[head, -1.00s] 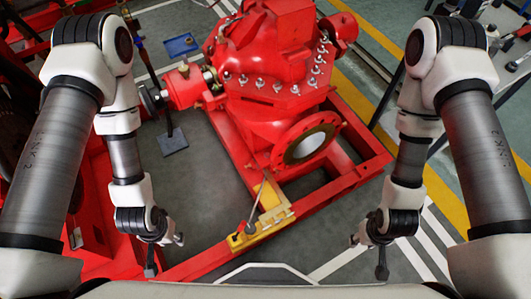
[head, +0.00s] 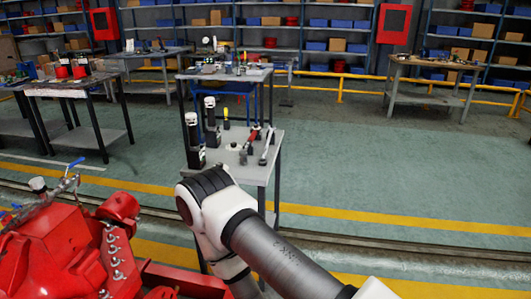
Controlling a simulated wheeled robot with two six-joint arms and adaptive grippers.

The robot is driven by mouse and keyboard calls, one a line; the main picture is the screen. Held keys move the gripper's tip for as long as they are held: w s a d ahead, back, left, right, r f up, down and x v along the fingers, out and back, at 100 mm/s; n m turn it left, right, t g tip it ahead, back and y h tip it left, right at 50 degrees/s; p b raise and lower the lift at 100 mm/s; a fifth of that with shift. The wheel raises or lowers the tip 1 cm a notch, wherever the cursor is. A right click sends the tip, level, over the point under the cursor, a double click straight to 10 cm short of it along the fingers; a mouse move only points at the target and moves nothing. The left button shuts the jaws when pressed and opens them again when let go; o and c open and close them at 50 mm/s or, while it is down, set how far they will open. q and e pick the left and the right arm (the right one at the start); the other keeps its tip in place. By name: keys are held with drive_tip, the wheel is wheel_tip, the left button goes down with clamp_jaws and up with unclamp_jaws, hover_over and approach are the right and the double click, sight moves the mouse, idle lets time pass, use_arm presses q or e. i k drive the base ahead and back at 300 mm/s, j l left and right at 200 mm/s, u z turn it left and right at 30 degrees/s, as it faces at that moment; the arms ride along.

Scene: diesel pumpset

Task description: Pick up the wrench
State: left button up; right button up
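A long silver tool that looks like the wrench (head: 267,146) lies near the right edge of a small grey table, beyond my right arm. A red-handled tool (head: 253,138) lies just left of it. They are too small to make out in detail. My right arm comes in from the lower right and its elbow stands in front of the table's near side. My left arm and gripper are not in view.
The red pump (head: 55,250) is at lower left. Workbenches stand behind, with a wooden-topped one (head: 440,65) at right. Open floor lies to the right.

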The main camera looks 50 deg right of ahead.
sight(271, 129)
drive_tip(key=z, duration=1.5)
drive_tip(key=u, duration=0.3)
